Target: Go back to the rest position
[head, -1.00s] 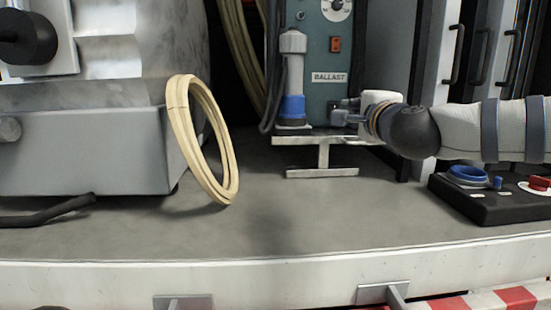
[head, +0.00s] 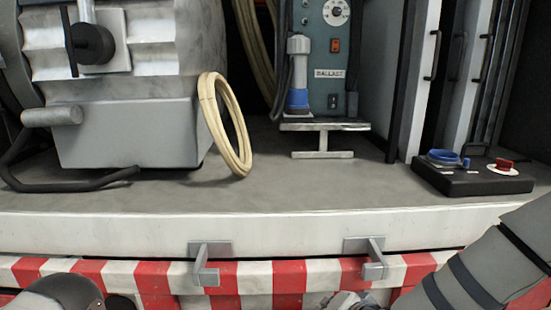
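My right arm comes in from the lower right corner. A small part of what looks like my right gripper (head: 346,301) shows at the bottom edge, below the truck bed, apart from the ballast unit; its fingers cannot be made out. A dark joint of my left arm shows at the bottom left corner; my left gripper is out of view. The teal ballast unit (head: 327,55) stands on the bed with its dial, orange switch and a dark socket uncovered. A grey and blue connector (head: 298,75) stands at its left side.
A cream cable ring (head: 243,150) leans by the grey metal box (head: 128,132). A black control box (head: 474,181) with a blue ring and red knob lies at the right. Two metal brackets (head: 206,262) stick out below the white bed edge (head: 120,232). The bed's front middle is clear.

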